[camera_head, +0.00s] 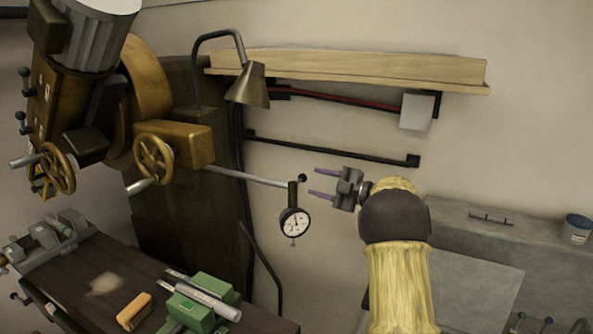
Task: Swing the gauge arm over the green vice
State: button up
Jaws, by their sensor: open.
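The gauge arm (250,177) is a thin grey rod reaching right from the brass-coloured machine head. At its free end hang a dark holder and a round white dial gauge (294,222), with a small dark knob (302,178) at the tip. The green vice (203,301) sits on the dark machine table, below and left of the gauge, with a grey bar in it. The gauge is to the right of the vice, not above it. My gripper (322,183) is just right of the knob. Its two purple fingers point left, apart and empty.
A yellow-brown brush or block (134,311) lies on the machine table (75,278) left of the vice. A lamp (248,86) hangs above the gauge arm. A wooden shelf (350,67) and a black rail (330,147) are on the wall. A grey cabinet (470,225) stands at right.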

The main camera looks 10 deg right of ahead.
aim_at(304, 179)
jog(key=p+x, duration=0.3)
jog(key=x, duration=0.4)
jog(key=shift+r, duration=0.1)
jog(key=shift+w+a, duration=0.25)
jog(key=shift+a, duration=0.05)
grip_shut()
